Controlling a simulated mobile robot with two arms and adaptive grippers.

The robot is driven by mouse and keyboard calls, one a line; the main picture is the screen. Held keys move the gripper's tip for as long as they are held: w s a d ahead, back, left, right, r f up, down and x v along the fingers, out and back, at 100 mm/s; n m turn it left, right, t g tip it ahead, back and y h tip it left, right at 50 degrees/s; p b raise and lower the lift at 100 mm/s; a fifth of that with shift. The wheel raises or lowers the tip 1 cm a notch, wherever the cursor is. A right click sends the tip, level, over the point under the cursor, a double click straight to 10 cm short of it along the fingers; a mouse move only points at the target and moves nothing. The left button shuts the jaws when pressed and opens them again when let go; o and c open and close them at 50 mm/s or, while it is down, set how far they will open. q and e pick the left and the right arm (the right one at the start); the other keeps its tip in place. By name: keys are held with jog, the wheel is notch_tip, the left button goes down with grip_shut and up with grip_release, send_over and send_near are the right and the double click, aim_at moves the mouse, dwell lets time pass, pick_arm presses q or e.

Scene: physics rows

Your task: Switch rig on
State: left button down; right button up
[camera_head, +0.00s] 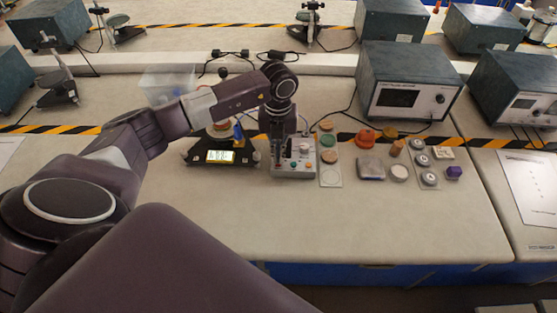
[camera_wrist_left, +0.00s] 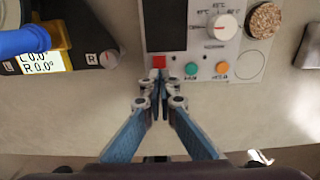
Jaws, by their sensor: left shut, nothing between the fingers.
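The rig is a light grey control box (camera_head: 293,171) on the bench, in the middle of the head view. The gripper (camera_head: 277,149) covers part of the box in the head view.
A black device with a lit display (camera_head: 220,156) stands close left of the box. A strip with round discs (camera_head: 329,158) lies close right, with several small objects beyond. A large instrument (camera_head: 407,82) and clear bin (camera_head: 168,84) stand behind. The front bench is clear.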

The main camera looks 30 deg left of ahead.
pick_arm(q)
jog(key=shift+s+f+b, duration=0.1)
jog(key=shift+f+b, duration=0.55)
jog(key=shift+f, duration=0.2)
dwell(0.3)
jog(key=shift+r, duration=0.15)
jog(key=shift+r+p, duration=0.6)
jog(key=shift+p, duration=0.1)
jog(key=shift+r+p, duration=1.75)
jog(key=shift+r, duration=1.05)
jog(key=shift+f, duration=0.1)
